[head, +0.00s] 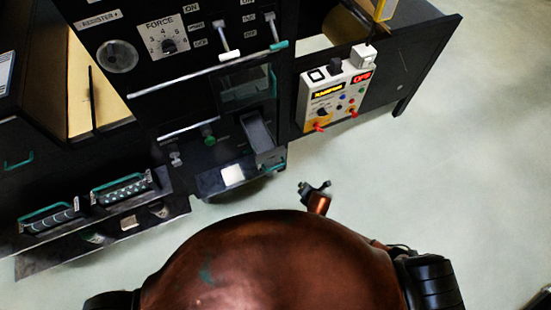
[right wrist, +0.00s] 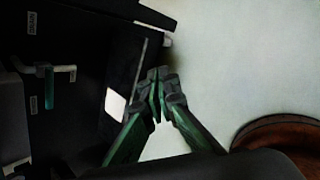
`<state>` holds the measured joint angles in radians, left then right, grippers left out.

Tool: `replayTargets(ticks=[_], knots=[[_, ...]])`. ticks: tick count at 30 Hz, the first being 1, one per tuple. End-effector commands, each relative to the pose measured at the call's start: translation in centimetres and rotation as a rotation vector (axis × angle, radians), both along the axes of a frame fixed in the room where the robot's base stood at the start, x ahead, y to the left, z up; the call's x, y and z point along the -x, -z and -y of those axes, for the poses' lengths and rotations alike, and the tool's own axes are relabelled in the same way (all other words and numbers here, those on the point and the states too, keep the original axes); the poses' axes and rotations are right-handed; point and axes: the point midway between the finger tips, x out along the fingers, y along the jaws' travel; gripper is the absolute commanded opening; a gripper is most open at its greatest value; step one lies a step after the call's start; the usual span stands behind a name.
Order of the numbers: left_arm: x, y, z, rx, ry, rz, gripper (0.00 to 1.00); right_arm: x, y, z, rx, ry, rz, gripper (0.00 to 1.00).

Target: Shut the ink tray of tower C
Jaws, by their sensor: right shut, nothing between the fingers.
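A dark machine front (head: 160,75) with a FORCE dial and levers fills the upper left of the head view. A dark tray-like part (head: 262,140) with a teal edge juts out low on its right side. No tower letter is readable, so I cannot tell which part is the ink tray of tower C. My right gripper (head: 315,188) is right of and below that part, over pale floor. In the right wrist view its green-sided fingers (right wrist: 160,88) are shut and empty, beside a dark panel (right wrist: 130,65); contact is unclear. My left gripper is out of view.
A control box (head: 335,92) with a red display and red knobs hangs on the right of the machine. Two teal-handled units (head: 122,190) (head: 48,218) sit low at the left. Pale floor (head: 450,170) is clear at the right.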

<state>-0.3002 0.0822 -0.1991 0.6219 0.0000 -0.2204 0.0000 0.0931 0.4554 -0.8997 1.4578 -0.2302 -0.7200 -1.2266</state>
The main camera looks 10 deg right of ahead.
Motion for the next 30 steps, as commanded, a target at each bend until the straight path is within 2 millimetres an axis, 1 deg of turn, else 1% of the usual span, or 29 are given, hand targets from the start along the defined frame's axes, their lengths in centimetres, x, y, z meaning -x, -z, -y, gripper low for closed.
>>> replayTargets(ticks=[1,2,3,6,9,10,12,13,16,20,27,30], knots=[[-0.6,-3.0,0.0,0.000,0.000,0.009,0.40,-0.8,-6.3,-2.3,0.089,-0.158,0.061,0.00],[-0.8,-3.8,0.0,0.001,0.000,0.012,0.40,-1.0,-8.7,-3.5,0.146,-0.248,0.093,0.00],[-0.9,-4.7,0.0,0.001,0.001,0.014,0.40,-0.8,-11.6,-5.0,0.216,-0.356,0.130,0.00],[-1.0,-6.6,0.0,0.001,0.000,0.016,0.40,0.2,-17.2,-7.7,0.366,-0.575,0.207,0.00],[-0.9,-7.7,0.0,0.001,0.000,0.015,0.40,1.2,-20.7,-9.3,0.469,-0.716,0.261,0.00],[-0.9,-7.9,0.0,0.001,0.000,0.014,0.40,1.5,-21.3,-9.5,0.492,-0.745,0.270,0.00],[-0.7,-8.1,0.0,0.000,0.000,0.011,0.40,1.9,-22.2,-9.9,0.527,-0.790,0.287,0.00],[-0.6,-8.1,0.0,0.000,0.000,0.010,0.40,1.9,-22.4,-10.1,0.537,-0.803,0.292,0.00],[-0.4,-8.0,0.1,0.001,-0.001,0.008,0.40,1.6,-22.1,-10.4,0.550,-0.819,0.297,0.00],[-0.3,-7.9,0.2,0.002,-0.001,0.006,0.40,0.2,-20.6,-10.9,0.548,-0.817,0.295,0.00],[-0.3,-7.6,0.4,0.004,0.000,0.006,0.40,-2.8,-17.7,-11.8,0.547,-0.816,0.296,0.00],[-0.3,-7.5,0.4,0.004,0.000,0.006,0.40,-3.7,-16.7,-12.1,0.546,-0.815,0.294,0.00]])
